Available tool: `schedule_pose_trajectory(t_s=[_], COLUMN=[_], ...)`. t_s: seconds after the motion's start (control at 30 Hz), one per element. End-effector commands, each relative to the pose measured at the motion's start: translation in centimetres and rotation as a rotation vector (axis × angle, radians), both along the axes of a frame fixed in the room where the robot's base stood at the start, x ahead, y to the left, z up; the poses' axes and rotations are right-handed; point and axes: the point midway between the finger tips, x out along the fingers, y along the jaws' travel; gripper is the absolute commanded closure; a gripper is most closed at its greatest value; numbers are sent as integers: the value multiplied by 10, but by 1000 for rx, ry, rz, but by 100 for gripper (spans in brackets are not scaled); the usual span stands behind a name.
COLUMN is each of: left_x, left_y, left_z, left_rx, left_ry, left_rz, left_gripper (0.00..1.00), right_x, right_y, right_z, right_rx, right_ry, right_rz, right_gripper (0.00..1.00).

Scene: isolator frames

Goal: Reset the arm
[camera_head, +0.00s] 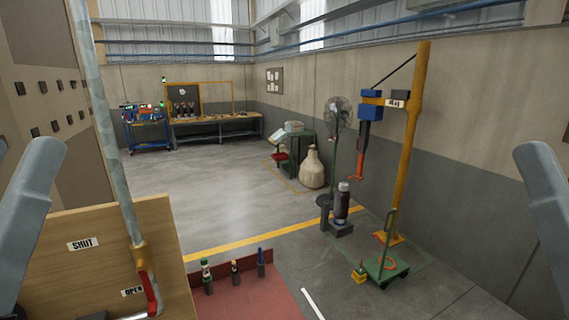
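My two arms show only as grey links at the far left and far right edges of the head view. Neither gripper is in the picture, so what they hold is hidden. In front of me at the lower left is a wooden panel (80,245) with a SHUT label (83,244) and an OPEN label (132,291). A grey vertical pipe (108,140) stands before the panel. A red lever handle (148,290) hangs down at the pipe's lower end, close to the OPEN label.
A red surface (250,297) carries several small bottle-like items. A yellow post hoist (407,150) and a green cart (386,268) stand at the right. A workbench (215,125) is far back. The middle floor is clear.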

Motion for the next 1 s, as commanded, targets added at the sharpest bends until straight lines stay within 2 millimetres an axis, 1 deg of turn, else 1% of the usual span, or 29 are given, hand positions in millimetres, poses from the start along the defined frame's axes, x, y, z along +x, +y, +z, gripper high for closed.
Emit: schedule_pose_trajectory(t_s=[0.03,0.2,0.3,0.33,0.43,0.6,1.0], left_x=[0,0,1,1,1,1,1], left_y=[0,1,1,1,1,1,1], left_z=[45,105,130,135,142,138,138], left_rx=[0,2,3,3,2,3,3], left_ry=[-3,-1,0,0,0,0,0], left_rz=[2,6,7,7,9,9,9], left_gripper=[48,48,48,48,48,48,48], right_x=[-2,-2,-2,-1,-1,-1,-1], right_y=[0,0,0,0,0,0,0], right_z=[46,107,133,138,144,140,140], right_rx=[0,0,0,0,0,0,0], right_ry=[-8,-8,-7,-7,-7,-6,-6], right_rz=[0,0,0,0,0,0,0], right_gripper=[48,48,48,48,48,48,48])
